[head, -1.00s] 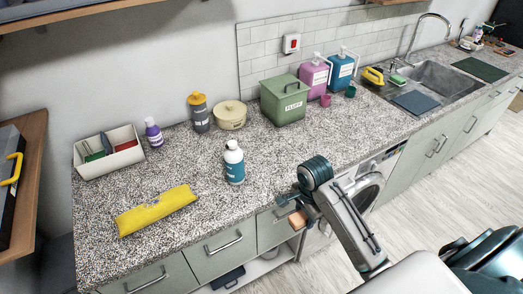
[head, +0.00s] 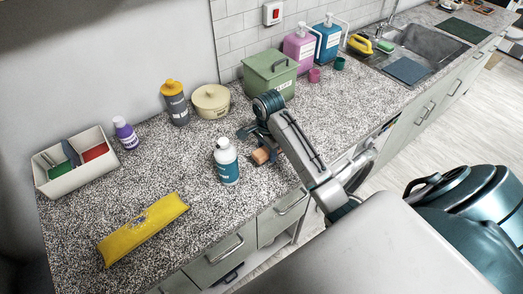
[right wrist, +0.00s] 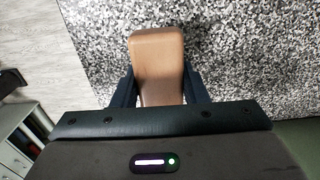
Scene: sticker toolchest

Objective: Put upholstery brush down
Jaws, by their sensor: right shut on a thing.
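The upholstery brush (head: 262,155) shows as a small brown block at the tip of my right gripper (head: 256,139), over the granite counter near its front edge. In the right wrist view the brush (right wrist: 157,62) has a smooth brown top and sits between the two dark fingers of my right gripper (right wrist: 158,92), which are shut on it. Its underside is hidden, and I cannot tell whether it touches the counter. My left gripper is not in view.
A white-and-teal bottle (head: 226,161) stands just left of the brush. A green box (head: 270,76) and cream tub (head: 211,101) stand behind. A yellow packet (head: 143,229) and divided white bin (head: 75,162) are further left. Bare granite counter (head: 330,105) lies to the right.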

